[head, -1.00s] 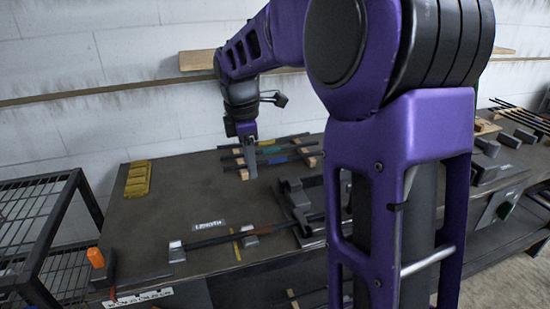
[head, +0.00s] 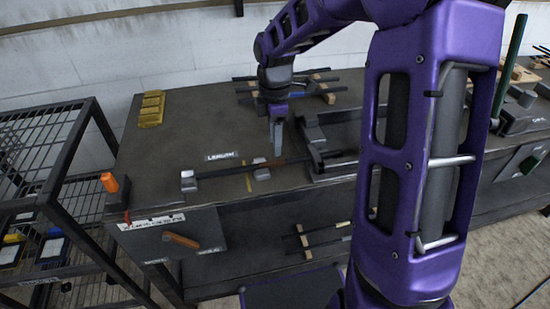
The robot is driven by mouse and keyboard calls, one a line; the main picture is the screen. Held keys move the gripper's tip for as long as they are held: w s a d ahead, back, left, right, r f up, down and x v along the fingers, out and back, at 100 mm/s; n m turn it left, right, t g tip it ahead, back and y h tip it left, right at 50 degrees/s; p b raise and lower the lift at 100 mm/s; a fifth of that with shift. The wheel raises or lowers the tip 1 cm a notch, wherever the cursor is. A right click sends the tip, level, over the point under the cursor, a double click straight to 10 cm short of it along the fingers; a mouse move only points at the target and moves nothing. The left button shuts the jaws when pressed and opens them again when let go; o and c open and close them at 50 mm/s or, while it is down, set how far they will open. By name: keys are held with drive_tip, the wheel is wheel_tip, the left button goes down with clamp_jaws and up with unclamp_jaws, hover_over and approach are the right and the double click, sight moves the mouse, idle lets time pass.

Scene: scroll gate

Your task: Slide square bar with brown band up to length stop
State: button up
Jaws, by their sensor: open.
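A dark bar (head: 225,171) lies roughly level across two light grey blocks on the bench. A brownish stretch shows toward its right part, near my gripper. The left grey block (head: 188,181) is at the bar's left end, below the "LENGTH" label (head: 221,155); I cannot tell whether they touch. The right grey block (head: 261,170) stands beside a yellow line. My gripper (head: 277,148) is open and points down, over or just behind the bar's right part. Whether the bar is between the fingers is not clear. The bar's right end is near a dark fixture.
The dark fixture (head: 312,138) stands right of my gripper. Several bars lie on a wooden rack (head: 322,88) behind. A yellow block (head: 151,108) and an orange-topped piece (head: 110,182) are at left. The bench top (head: 185,130) is clear between them.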

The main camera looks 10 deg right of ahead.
sight(274, 162)
wheel_tip(274, 162, down, 6)
drive_tip(key=shift+f+b, duration=0.1)
drive_tip(key=shift+b, duration=0.3)
clamp_jaws()
drive_tip(key=shift+a, duration=0.15)
idle(1.6)
unclamp_jaws()
